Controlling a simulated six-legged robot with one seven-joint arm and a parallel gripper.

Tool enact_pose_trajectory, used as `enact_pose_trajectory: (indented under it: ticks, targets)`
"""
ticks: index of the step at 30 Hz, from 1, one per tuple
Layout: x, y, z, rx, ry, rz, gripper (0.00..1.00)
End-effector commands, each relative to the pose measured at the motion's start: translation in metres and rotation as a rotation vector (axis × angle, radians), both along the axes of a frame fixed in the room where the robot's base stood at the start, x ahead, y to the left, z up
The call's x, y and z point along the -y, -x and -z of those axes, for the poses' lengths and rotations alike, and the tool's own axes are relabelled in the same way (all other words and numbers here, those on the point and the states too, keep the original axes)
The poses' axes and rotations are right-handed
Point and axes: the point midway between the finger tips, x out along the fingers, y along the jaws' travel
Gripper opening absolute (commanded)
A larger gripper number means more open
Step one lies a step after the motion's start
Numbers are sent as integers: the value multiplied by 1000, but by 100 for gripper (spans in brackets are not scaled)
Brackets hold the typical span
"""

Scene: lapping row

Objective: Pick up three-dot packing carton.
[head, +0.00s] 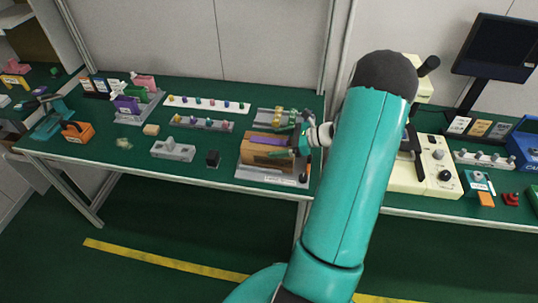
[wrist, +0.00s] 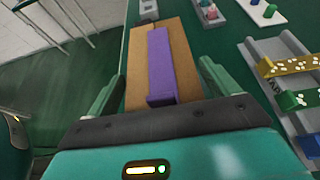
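A brown carton (head: 262,158) stands on the workbench at the middle right of the head view, with a purple strip (head: 270,141) along its top. In the wrist view the carton (wrist: 137,75) lies lengthwise below my gripper, and the purple strip (wrist: 160,65) runs along its middle. No dots show on it, so I cannot confirm it is the three-dot one. My gripper (wrist: 163,72) is open, with one finger on each side of the carton; contact cannot be told. In the head view my gripper (head: 297,140) is at the carton's right end, partly hidden by my arm.
A grey rack (wrist: 285,70) with dotted yellow (wrist: 290,66) and green blocks (wrist: 297,100) is right of the carton in the wrist view. A black cube (head: 213,158) and a grey fixture (head: 173,151) stand left in the head view. A cream machine (head: 432,165) is right of my arm.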

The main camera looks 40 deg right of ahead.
Motion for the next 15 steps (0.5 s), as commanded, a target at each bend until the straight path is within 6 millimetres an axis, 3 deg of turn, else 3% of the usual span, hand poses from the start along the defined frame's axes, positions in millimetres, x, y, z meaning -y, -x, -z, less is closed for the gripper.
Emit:
enact_pose_trajectory:
  ticks: [1, 6, 7, 15]
  targets:
    - [0, 0, 0, 0, 0, 0, 76]
    - [0, 0, 0, 0, 0, 0, 43]
    - [0, 0, 0, 1, -1, 0, 41]
    - [0, 0, -2, 1, 0, 0, 41]
